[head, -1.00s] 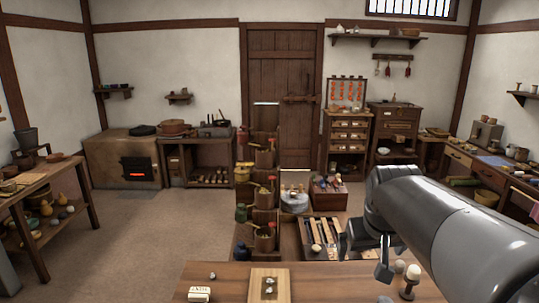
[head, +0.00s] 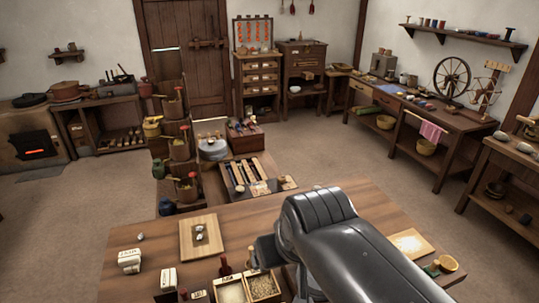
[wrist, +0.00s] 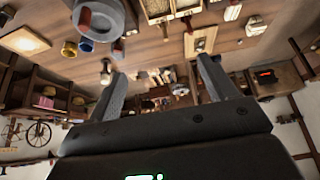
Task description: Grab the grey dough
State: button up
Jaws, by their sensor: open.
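I cannot pick out a grey dough for certain in either view. Small pale grey lumps (head: 200,233) lie on a wooden board (head: 187,241) on the near table; they are too small to identify. The same board (wrist: 200,42) shows upside down in the wrist view. My gripper (wrist: 162,70) is open, its two fingers apart with nothing held between them. In the head view my arm covers the middle of the table, and the gripper is mostly hidden behind it, right of the board.
The near table (head: 340,208) holds white labelled blocks (head: 129,260), a grain box (head: 263,286) and a floured board (head: 409,244). A grey round stone (head: 213,149) stands beyond it. Open floor lies right of the table, before a long workbench (head: 430,133).

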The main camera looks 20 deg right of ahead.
jog(key=c, duration=0.3)
jog(key=shift+c, duration=0.2)
